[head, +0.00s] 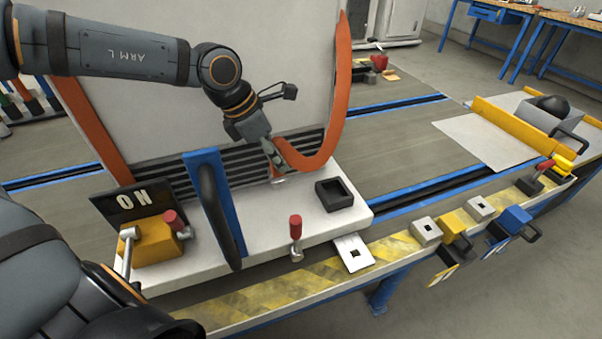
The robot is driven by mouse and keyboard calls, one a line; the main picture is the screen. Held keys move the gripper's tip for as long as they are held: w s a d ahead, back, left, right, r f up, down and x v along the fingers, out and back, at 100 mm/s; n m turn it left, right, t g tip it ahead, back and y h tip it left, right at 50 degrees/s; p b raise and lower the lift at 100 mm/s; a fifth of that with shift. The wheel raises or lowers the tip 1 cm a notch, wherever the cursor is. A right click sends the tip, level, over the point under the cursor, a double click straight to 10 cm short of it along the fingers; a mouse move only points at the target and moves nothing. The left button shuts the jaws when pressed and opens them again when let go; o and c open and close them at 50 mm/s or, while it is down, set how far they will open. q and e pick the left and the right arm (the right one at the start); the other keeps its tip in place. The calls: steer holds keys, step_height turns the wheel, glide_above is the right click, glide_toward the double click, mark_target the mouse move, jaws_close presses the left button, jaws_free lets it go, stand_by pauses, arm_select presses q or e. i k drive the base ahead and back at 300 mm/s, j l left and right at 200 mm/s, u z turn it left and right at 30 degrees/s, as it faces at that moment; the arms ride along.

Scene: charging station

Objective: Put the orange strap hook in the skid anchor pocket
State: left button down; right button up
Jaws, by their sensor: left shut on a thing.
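The orange strap (341,95) hangs down the right side of the large pale cabinet and curves in a loop to my left gripper (273,160). That gripper is shut on the strap's hook end, in front of the dark vent slats. A small pale tip, probably the hook (278,181), shows just below the fingers; the rest is hidden by them. The black square pocket (336,194) sits on the white skid top (285,215), right of and nearer than the gripper. The hook is apart from it. My right gripper is not in view.
A blue upright with a black handle (213,208) stands left of the gripper. A red-handled pin (295,238) stands at the skid's front edge. A yellow block with a lever (155,241) and an ON sign (134,200) are at left. The skid top between gripper and pocket looks clear.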

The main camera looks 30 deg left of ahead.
mark_target(334, 197)
steer(key=i+l+u, duration=0.15)
steer(key=l, duration=0.15)
steer(key=i+l+u, duration=0.15)
steer(key=l, duration=0.15)
steer(key=i+l+u, duration=0.15)
steer(key=l, duration=0.2)
steer(key=i+l+u, duration=0.15)
steer(key=l, duration=0.2)
steer(key=k, duration=0.05)
